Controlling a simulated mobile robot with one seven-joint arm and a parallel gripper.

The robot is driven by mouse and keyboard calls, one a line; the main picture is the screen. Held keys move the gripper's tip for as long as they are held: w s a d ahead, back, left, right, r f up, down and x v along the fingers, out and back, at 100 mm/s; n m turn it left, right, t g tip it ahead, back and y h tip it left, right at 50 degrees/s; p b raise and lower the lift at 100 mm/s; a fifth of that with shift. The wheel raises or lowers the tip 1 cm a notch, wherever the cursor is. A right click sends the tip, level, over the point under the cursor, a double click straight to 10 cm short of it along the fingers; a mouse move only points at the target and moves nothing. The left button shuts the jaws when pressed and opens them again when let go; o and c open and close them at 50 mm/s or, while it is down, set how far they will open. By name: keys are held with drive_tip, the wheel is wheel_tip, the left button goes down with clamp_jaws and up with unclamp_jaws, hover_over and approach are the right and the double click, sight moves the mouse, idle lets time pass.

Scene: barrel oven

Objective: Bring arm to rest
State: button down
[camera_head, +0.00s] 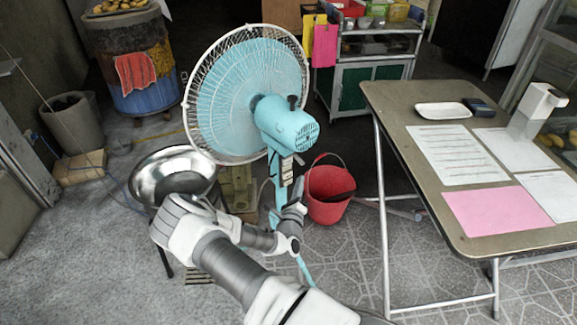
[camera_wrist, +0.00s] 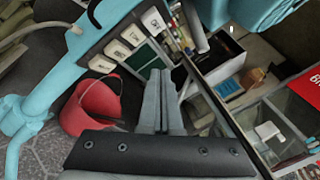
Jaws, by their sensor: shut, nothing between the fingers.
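My arm reaches in from the bottom of the head view and folds back at the elbow in front of a steel bowl. My gripper (camera_head: 297,190) is beside the post of a teal standing fan (camera_head: 290,122), below its motor housing. In the wrist view the two grey fingers of my gripper (camera_wrist: 160,78) are together with nothing between them. The fan's button panel (camera_wrist: 125,42) with several white keys is to the upper left of the fingers. I cannot tell the exact gap between fingers and fan.
A red bucket (camera_head: 327,193) stands right of the fan. The steel bowl (camera_head: 172,172) is behind my elbow. A folding table (camera_head: 395,112) with papers stands at right. A cart (camera_head: 345,78) and a barrel oven (camera_head: 140,75) stand behind. The left floor is mostly clear.

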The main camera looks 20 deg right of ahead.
drive_tip(key=shift+s+d, duration=0.15)
drive_tip(key=shift+s, duration=0.55)
drive_tip(key=s+d+r+m+g+h, duration=0.2)
drive_tip(key=s+r+m+g+h, duration=0.15)
drive_tip(key=r+m, duration=0.35)
drive_tip(key=s+d+r+m+g+h, duration=0.2)
drive_tip(key=d+r+m+g+h, duration=0.1)
drive_tip(key=r+m+g+h, duration=0.25)
drive_tip(key=s+a+r+m+g+y, duration=0.1)
drive_tip(key=s+r+m+g+y, duration=0.65)
drive_tip(key=s+m, duration=0.6)
drive_tip(key=s+a+r+m+t+y, duration=0.3)
drive_tip(key=s+a+r+m+y, duration=0.4)
drive_tip(key=a, duration=0.3)
drive_tip(key=s+a+r+m+t+y, duration=0.3)
drive_tip(key=s+a+r+m+y, duration=0.25)
drive_tip(key=a+r, duration=0.35)
wheel_tip(320, 180, up, 16)
drive_tip(key=a+p, duration=0.1)
drive_tip(key=p, duration=1.6)
drive_tip(key=shift+w+f+m+h, duration=0.2)
drive_tip(key=shift+w+m+h, duration=0.05)
drive_tip(key=shift+m+h, duration=0.15)
